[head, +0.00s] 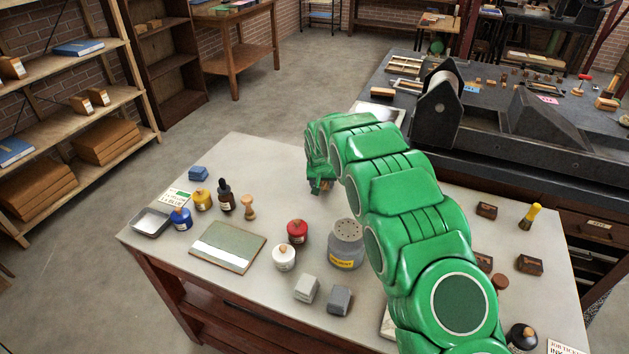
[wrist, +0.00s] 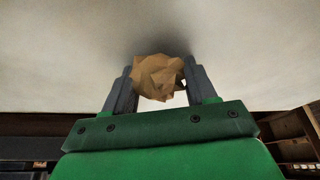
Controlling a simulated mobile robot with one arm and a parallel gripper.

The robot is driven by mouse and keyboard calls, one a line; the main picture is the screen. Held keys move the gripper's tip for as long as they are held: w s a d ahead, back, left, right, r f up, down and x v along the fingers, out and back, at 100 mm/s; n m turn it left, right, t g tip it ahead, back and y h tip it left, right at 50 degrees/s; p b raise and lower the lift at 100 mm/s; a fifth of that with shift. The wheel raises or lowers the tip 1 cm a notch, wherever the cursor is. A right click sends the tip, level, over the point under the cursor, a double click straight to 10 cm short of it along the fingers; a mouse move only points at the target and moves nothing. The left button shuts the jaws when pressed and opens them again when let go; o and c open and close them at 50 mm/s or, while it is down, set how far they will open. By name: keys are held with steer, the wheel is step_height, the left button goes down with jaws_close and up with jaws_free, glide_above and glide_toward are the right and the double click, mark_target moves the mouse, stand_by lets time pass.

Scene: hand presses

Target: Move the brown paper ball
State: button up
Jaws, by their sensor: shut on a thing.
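The brown paper ball (wrist: 158,77) is a crumpled, faceted lump between my two dark finger pads in the wrist view. My gripper (wrist: 160,82) is shut on it, with a finger on each side. In the head view my gripper (head: 320,187) is low over the far part of the pale table (head: 275,155), at the end of my green arm. The ball is hidden there behind my gripper and arm. The pale surface lies close beyond the ball in the wrist view; I cannot tell whether they touch.
Left of my gripper stand a wooden pestle-like tool (head: 248,207), a dark dropper bottle (head: 225,197) and a green-grey pad (head: 228,246). A grey tin (head: 346,244) and a red jar (head: 297,231) stand nearer. A black press (head: 440,100) stands behind on the right.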

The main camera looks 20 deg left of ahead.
steer(key=shift+d, duration=5.55)
steer(key=o, duration=1.1)
steer(key=shift+r, duration=0.15)
steer(key=v, duration=0.6)
steer(key=shift+s+r, duration=0.1)
steer(key=shift+r, duration=0.25)
steer(key=shift+s+d+r, duration=0.15)
steer(key=shift+s+r, duration=0.1)
steer(key=shift+r, duration=0.1)
